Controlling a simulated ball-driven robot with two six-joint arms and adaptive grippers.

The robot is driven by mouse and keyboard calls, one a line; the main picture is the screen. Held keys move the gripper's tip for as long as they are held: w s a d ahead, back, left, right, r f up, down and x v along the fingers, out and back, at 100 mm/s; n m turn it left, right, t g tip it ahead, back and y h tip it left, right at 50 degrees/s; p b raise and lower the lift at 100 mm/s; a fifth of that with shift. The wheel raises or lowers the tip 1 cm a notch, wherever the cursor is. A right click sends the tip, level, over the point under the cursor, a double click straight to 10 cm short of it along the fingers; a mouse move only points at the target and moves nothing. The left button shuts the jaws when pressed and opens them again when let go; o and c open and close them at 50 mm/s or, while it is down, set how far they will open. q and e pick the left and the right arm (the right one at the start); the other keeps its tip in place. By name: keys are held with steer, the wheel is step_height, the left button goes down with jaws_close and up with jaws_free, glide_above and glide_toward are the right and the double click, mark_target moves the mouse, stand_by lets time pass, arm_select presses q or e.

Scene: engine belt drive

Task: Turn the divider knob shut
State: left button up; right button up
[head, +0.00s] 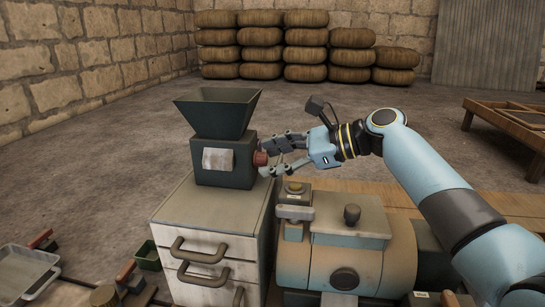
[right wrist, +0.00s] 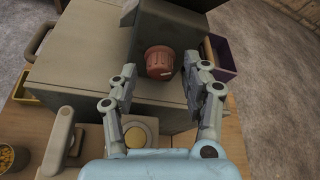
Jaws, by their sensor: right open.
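The divider knob (right wrist: 160,62) is a ribbed reddish-brown knob with a pale mark on its face, on the side of the dark divider body. In the head view the knob (head: 260,158) sticks out from the right side of the green divider (head: 240,172), below its hopper (head: 217,110). My right gripper (head: 272,158) is open, with its fingertips close to the knob. In the right wrist view the right gripper (right wrist: 164,85) has its fingers on either side of the knob's line, with a gap to both. I cannot tell how far the knob is turned. My left gripper is not in view.
The divider stands on a drawer cabinet (head: 196,246) with dark handles. A blue-grey machine (head: 345,262) with a black-knobbed lid stands close on the right. A grey tray (head: 24,272) lies at the lower left. Stacked sacks (head: 262,36) line the back wall; the floor between is clear.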

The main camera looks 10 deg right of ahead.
steer(key=shift+w+a, duration=0.1)
steer(key=shift+a, duration=0.05)
steer(key=shift+c, duration=0.2)
jaws_close()
